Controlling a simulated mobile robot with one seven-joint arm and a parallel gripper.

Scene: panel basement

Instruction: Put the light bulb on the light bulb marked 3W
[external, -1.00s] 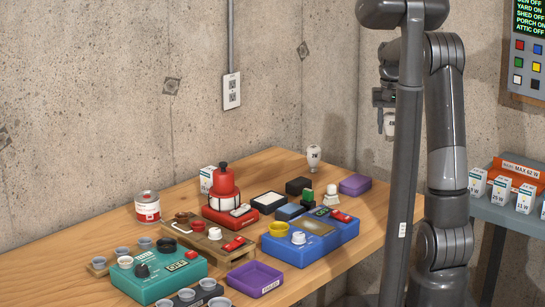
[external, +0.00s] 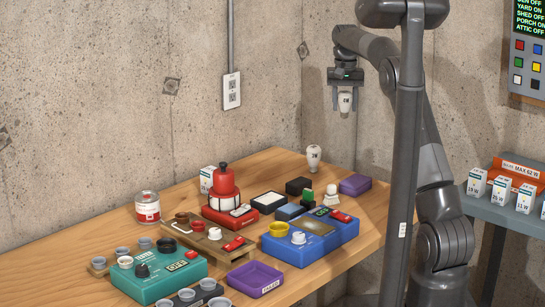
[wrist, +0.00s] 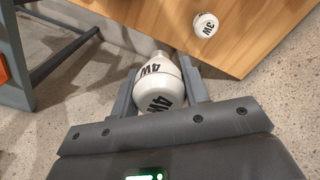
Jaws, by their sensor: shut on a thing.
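My gripper (external: 346,97) is shut on a white light bulb (external: 345,104) and holds it in the air near the table's back right corner. In the wrist view the held bulb (wrist: 158,92), marked 4W, sits between the fingers. The white bulb marked 3W (external: 313,158) stands upright on the table's back part, left of and below my gripper in the external view. In the wrist view the 3W bulb (wrist: 206,25) shows near the table edge, beyond and apart from the held bulb.
The wooden table (external: 270,165) has a purple block (external: 355,184), a black block (external: 298,186) and a white piece (external: 331,196) near the 3W bulb. A blue device (external: 320,240) and a red device (external: 224,190) stand nearer. The wall is behind. A shelf with boxes (external: 500,188) is at right.

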